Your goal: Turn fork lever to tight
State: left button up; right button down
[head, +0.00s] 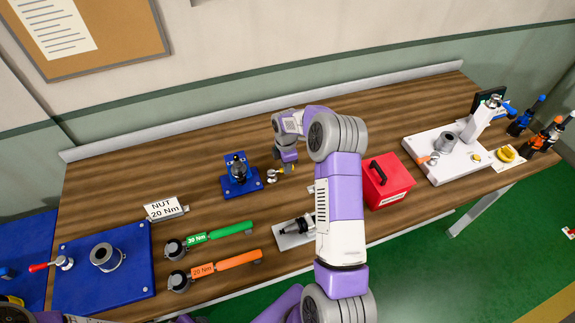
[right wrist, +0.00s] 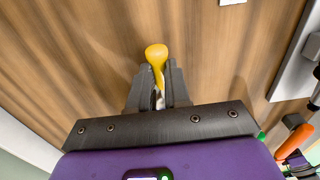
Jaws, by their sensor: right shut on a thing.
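My right gripper (head: 284,158) points down over the middle of the table and is shut on a small lever with a yellow handle (right wrist: 156,54). In the right wrist view the yellow end sticks out past the fingers (right wrist: 158,90). In the head view a metal hub (head: 272,176) shows beside the gripper, close to the tabletop. I cannot tell whether this is the fork lever. A red-handled lever (head: 45,266) on the left blue plate and an orange-handled lever (head: 425,160) on the white fixture also show. My left gripper is not in view.
A small blue fixture (head: 240,178) stands left of the gripper. A red box (head: 386,182) stands to the right. Green (head: 215,235) and orange (head: 225,265) torque wrenches and a "NUT 20 Nm" sign (head: 165,208) lie to the left. Upright tools (head: 530,115) stand at the far right.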

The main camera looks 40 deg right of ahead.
jog(key=c, duration=1.1)
grip_release()
notch_tip(320, 180, up, 8)
jog(key=shift+f, duration=0.15)
jog(key=shift+f, duration=0.1)
